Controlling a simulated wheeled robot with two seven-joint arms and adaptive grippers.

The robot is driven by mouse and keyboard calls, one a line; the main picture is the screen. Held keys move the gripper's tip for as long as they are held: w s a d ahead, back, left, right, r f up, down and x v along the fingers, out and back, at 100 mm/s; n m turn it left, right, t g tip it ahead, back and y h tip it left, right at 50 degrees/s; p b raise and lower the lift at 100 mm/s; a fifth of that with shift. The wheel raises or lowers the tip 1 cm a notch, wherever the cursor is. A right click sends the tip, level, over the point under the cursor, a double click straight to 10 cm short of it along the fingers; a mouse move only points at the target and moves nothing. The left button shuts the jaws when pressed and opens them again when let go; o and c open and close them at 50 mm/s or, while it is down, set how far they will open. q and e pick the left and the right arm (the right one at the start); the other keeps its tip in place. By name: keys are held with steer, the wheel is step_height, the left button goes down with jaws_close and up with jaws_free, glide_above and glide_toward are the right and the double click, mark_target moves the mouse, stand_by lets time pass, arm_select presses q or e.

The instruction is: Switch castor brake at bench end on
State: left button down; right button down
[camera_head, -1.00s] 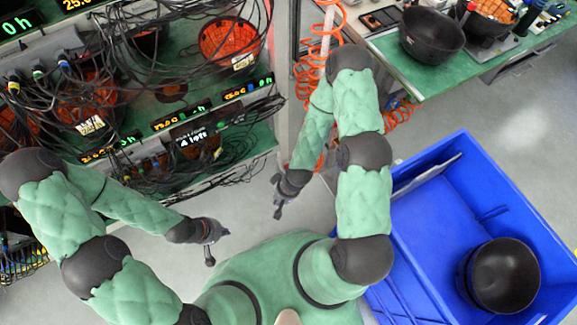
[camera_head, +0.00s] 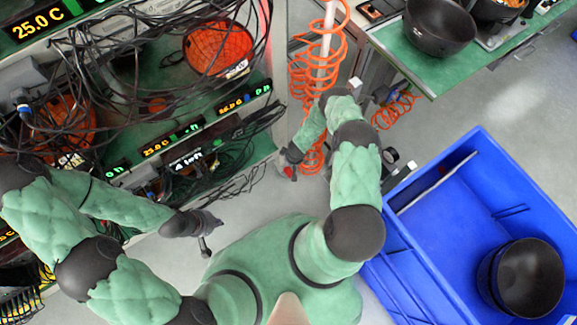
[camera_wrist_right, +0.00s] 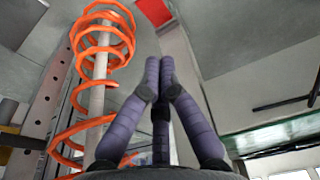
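I cannot clearly make out the castor brake at the bench end. A small red part (camera_head: 288,172) shows beside my right gripper (camera_head: 290,158) in the head view, low by the bench end. In the right wrist view a red patch (camera_wrist_right: 155,12) sits beyond the fingertips, cut by the top edge. I cannot tell whether these are the brake. My right gripper's fingers (camera_wrist_right: 160,65) are together there, with nothing visible between them. My left gripper (camera_head: 212,236) hangs over the bare floor with its fingers apart, holding nothing.
An orange coiled hose (camera_head: 318,75) hangs around a pale post, left of the fingers in the wrist view. The cable-filled rack (camera_head: 165,125) stands left. A blue crate (camera_head: 415,220) with a black bowl (camera_head: 527,278) stands right. A green-topped bench (camera_head: 425,70) is at upper right.

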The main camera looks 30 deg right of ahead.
steer(key=b, duration=0.6)
glide_toward(289, 173)
steer(key=f, duration=0.1)
steer(key=w+f, duration=0.1)
steer(key=f, duration=0.3)
steer(key=shift+w, duration=0.3)
steer(key=shift+s+f, duration=0.2)
steer(key=shift+f, duration=0.45)
